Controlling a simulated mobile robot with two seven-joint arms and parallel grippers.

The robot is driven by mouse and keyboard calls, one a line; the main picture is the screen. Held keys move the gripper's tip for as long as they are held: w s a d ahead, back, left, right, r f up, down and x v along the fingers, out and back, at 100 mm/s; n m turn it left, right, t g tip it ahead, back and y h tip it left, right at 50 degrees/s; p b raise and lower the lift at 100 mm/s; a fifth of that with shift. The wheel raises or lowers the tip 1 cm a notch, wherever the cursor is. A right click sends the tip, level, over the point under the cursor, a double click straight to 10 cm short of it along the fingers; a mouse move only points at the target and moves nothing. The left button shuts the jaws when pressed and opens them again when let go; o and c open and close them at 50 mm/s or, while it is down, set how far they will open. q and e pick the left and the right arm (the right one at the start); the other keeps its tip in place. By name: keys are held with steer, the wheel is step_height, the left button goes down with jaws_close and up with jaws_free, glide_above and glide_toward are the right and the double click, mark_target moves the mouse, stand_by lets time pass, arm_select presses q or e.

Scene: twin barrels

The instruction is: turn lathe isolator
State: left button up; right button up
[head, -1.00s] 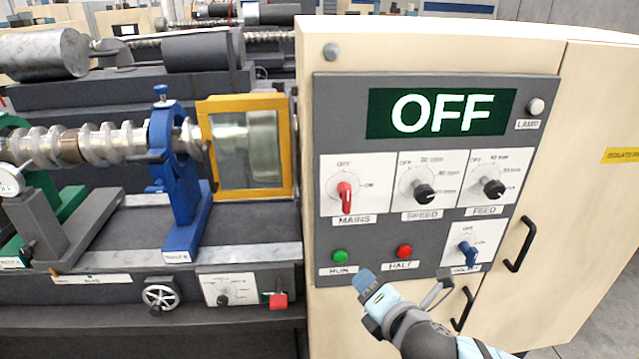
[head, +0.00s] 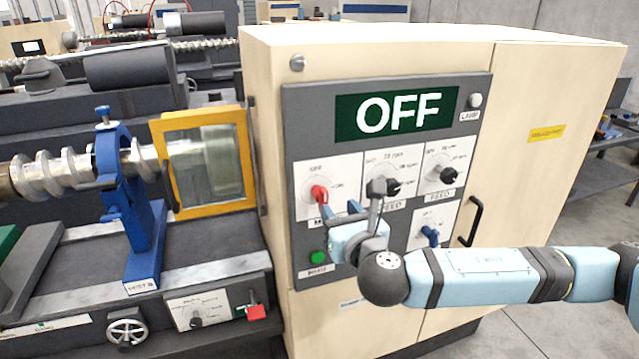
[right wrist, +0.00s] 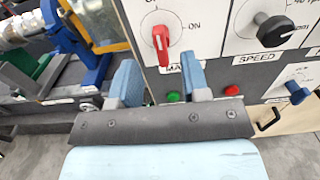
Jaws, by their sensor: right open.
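The red MAINS knob (head: 320,194) is on the grey control panel (head: 468,120) of the cream cabinet. The display (head: 397,112) reads OFF. My right gripper (head: 341,209) is open and empty, just below and to the right of the red knob. In the right wrist view, the red knob (right wrist: 161,44) lies beyond the two blue fingers (right wrist: 158,75), roughly in line with the gap between them; no contact shows. Its long handle points nearly along the gap. My left gripper is not in view.
Black SPEED (head: 390,187) and FEED (head: 448,174) knobs sit right of the red knob, with a blue knob (head: 430,235) lower. A green RUN button (head: 317,257) is below; the red HALT button (right wrist: 232,90) is close by. The lathe (head: 70,250) stands left.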

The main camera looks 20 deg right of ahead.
mark_target(326, 194)
steer(key=w, duration=0.3)
steer(key=w+p, duration=0.1)
steer(key=w, duration=0.2)
steer(key=w+p, duration=0.1)
steer(key=w, duration=0.2)
steer(key=shift+w+a, duration=0.25)
steer(key=shift+a, duration=0.05)
steer(key=shift+w, duration=0.45)
steer(key=c, duration=0.7)
jaws_close()
